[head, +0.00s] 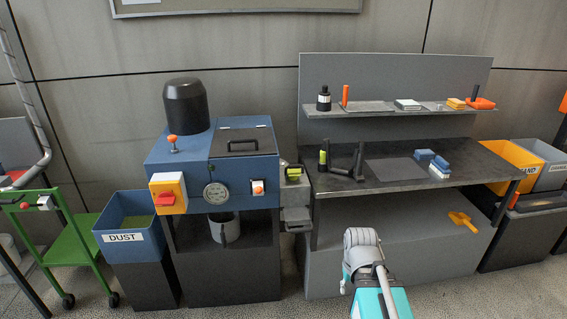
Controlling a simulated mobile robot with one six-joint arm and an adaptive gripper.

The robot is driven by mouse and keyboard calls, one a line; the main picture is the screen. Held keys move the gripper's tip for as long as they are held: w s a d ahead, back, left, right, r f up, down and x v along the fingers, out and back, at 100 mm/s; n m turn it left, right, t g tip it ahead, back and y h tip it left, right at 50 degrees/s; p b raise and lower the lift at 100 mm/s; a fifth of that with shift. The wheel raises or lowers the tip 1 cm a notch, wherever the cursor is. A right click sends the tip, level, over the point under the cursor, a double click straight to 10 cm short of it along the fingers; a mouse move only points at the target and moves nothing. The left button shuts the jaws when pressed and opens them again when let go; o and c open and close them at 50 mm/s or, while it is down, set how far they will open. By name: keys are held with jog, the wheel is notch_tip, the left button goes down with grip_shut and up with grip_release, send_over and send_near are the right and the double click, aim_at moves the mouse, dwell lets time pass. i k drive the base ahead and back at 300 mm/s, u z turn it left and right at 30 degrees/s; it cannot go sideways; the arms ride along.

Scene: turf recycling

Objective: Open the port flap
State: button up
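A blue machine (190,160) stands left of centre. Its top right carries a dark-handled panel (241,133) that lies closed. On its right side is a small grey port-like fitting (296,194) with a yellow-green part (293,172). I cannot tell for certain which of these is the port flap, or whether the side fitting is open. My arm shows at the bottom, right of the machine, with grey and teal links. My gripper cannot be made out in this view.
A dark workbench (390,195) with a shelf (380,111) stands right of the machine, holding blocks, a bottle and tools. A blue DUST bin (128,222) and a green cart (72,244) stand left. A grey pot (225,228) sits below the machine.

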aim_at(293, 166)
jog(key=u, duration=0.15)
jog(key=i, duration=1.15)
jog(key=u, duration=0.15)
